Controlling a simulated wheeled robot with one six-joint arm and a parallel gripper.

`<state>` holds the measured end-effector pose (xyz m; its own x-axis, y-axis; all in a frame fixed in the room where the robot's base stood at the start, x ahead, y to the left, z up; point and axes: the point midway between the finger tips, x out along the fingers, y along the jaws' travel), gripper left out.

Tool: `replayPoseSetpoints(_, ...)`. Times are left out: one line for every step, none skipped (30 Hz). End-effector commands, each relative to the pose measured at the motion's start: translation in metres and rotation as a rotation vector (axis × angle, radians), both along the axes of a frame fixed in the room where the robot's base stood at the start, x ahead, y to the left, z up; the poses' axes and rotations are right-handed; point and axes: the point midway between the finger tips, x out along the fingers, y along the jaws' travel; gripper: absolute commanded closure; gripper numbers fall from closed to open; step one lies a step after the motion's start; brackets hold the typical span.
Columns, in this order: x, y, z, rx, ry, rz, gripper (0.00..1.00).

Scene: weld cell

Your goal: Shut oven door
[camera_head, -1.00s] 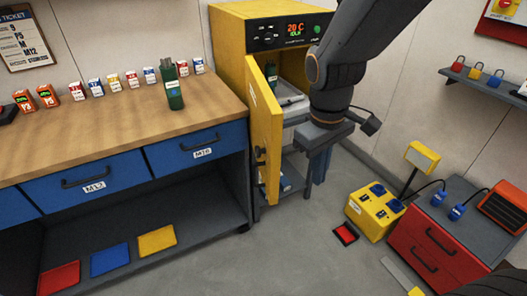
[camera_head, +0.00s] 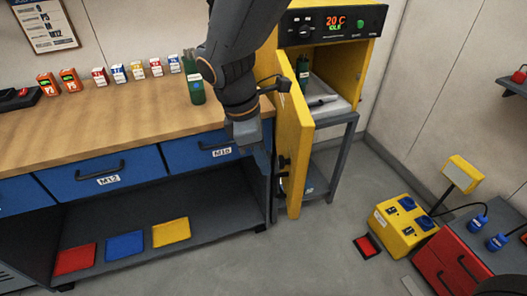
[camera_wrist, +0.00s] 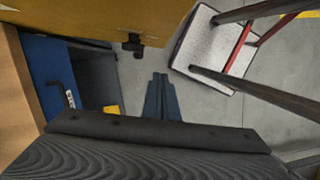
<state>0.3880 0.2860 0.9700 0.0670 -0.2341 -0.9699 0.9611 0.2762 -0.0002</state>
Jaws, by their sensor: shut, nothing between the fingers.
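The yellow oven (camera_head: 345,30) stands right of the workbench, its panel lit with "20 C". Its yellow door (camera_head: 294,125) stands open, swung out toward me. A dark handle is on the door's outer face low down; it also shows in the wrist view (camera_wrist: 132,45). My gripper (camera_head: 258,146) is left of the door, on its outer side, near the bench front. In the wrist view its fingers (camera_wrist: 160,92) are together and empty, below the handle and apart from it. The door fills the upper left there (camera_wrist: 85,22).
Inside the oven a green canister (camera_head: 303,68) stands by a grey tray. The workbench (camera_head: 110,130) with blue drawers is close on the left. A yellow power box (camera_head: 400,228) and red cabinet stand on the right. Floor before the door is clear.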

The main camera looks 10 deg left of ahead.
Motion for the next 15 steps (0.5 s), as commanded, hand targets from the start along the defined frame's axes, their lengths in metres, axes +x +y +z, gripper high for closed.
replayPoseSetpoints(-0.001,-0.004,-0.01,-0.004,0.005,-0.001,1.0)
replayPoseSetpoints(0.0,-0.005,-0.016,-0.003,0.004,-0.001,1.0)
replayPoseSetpoints(0.0,-0.007,-0.024,-0.005,0.005,0.0,1.0)
replayPoseSetpoints(0.0,-0.008,-0.03,-0.003,0.004,0.0,1.0)
replayPoseSetpoints(0.001,-0.01,-0.035,-0.003,0.004,-0.001,1.0)
replayPoseSetpoints(0.002,-0.011,-0.043,-0.003,0.004,-0.002,1.0)
replayPoseSetpoints(0.002,-0.012,-0.048,-0.002,0.003,-0.002,1.0)
replayPoseSetpoints(0.002,-0.013,-0.054,-0.003,0.004,0.0,1.0)
replayPoseSetpoints(0.004,-0.019,-0.053,0.0,0.002,-0.001,1.0)
replayPoseSetpoints(0.006,-0.024,-0.052,0.001,0.001,-0.002,1.0)
replayPoseSetpoints(0.007,-0.028,-0.052,0.0,0.001,-0.003,1.0)
replayPoseSetpoints(0.008,-0.033,-0.052,0.001,0.001,-0.003,1.0)
replayPoseSetpoints(0.009,-0.036,-0.052,0.001,0.001,-0.003,1.0)
replayPoseSetpoints(0.01,-0.039,-0.052,0.002,0.001,-0.002,1.0)
replayPoseSetpoints(0.011,-0.043,-0.052,0.001,0.001,-0.002,1.0)
